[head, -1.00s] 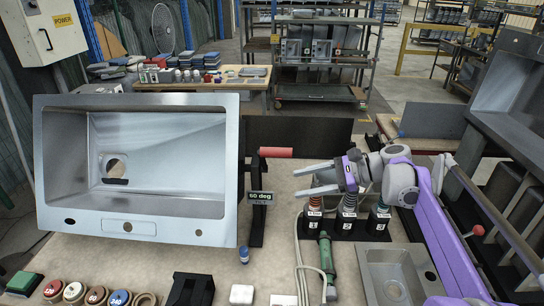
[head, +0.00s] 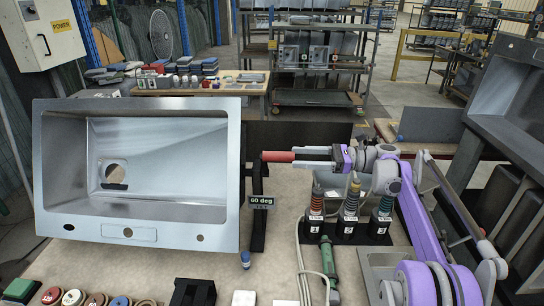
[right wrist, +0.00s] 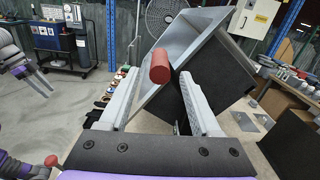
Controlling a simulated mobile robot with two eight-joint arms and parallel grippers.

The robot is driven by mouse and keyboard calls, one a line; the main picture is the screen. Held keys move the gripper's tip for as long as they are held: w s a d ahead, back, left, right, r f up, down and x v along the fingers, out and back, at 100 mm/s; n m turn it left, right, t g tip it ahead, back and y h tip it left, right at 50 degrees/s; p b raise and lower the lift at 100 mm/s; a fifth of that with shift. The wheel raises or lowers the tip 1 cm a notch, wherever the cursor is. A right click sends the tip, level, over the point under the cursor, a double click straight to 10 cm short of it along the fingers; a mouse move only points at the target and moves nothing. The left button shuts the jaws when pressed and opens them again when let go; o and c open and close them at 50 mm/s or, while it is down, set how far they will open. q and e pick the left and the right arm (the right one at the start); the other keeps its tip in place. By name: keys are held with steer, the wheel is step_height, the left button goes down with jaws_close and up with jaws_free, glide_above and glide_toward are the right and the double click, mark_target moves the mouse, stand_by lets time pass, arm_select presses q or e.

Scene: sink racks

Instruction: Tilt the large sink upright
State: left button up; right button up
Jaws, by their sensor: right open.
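The large sink (head: 135,170) is a steel basin with a drain hole, tilted on a stand with its opening facing me. A tag beside it reads 60 deg (head: 261,202). A red handle (head: 278,156) sticks out from the stand's right side. My right gripper (head: 302,158) is open, its fingers level with the handle's free end. In the right wrist view the red handle (right wrist: 160,66) shows between the open fingers (right wrist: 160,100), and the sink (right wrist: 180,55) is behind it.
Numbered tools (head: 349,210) stand in holders below my right arm, with a green tool (head: 327,262) and cables nearby. A small sink lies at the lower right, partly covered by my arm. Coloured round pieces (head: 75,298) line the front edge.

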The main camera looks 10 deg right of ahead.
mark_target(266, 158)
steer(key=x, duration=0.8)
steer(key=shift+f+p, duration=0.1)
steer(key=shift+p, duration=0.2)
steer(key=shift+c, duration=0.2)
steer(key=c, duration=1)
jaws_close()
steer(key=shift+s+f, duration=0.1)
steer(key=shift+f, duration=0.05)
